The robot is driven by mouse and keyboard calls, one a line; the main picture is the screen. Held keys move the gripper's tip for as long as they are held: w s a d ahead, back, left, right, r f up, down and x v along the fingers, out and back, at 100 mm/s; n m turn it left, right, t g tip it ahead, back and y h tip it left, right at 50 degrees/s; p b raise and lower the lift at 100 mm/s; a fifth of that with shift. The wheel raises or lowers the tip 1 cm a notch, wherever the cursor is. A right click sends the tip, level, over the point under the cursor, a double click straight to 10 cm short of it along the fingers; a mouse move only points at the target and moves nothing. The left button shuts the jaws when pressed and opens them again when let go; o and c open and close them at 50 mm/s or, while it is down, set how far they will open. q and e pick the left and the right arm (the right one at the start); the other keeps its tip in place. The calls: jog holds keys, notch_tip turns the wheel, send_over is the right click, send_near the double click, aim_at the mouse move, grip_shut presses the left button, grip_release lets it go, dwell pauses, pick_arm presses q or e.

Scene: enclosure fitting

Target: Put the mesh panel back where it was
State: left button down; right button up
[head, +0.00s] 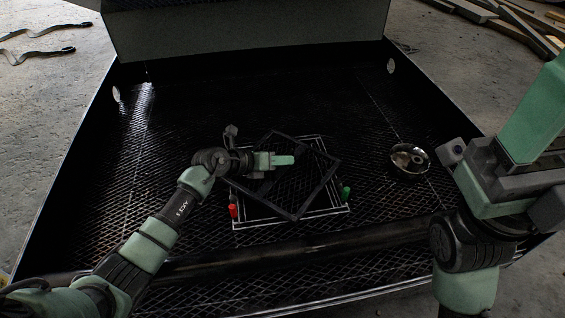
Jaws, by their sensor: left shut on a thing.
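The mesh panel (297,187) is a dark square frame with a mesh middle. It lies turned like a diamond over a white-outlined square (240,224) on the black mesh floor, out of line with that outline. My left gripper (281,161) is shut on the panel near its upper middle. I cannot tell whether the panel touches the floor. A red peg (233,211) stands at the outline's left side, and a green peg (346,194) at its right. My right gripper (520,165) is partly in view at the right edge; its jaws are unclear.
A shiny round metal dish (408,159) sits on the floor right of the panel. A dark bar (300,246) crosses the front of the enclosure. A raised grey wall (240,25) stands at the back. The mesh floor behind the panel is clear.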

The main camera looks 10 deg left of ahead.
pick_arm(q)
jog(key=shift+w+f, duration=0.1)
jog(key=shift+f, duration=0.2)
jog(key=c, duration=1.5)
grip_release()
jog(key=shift+f, duration=0.15)
jog(key=shift+o, duration=0.2)
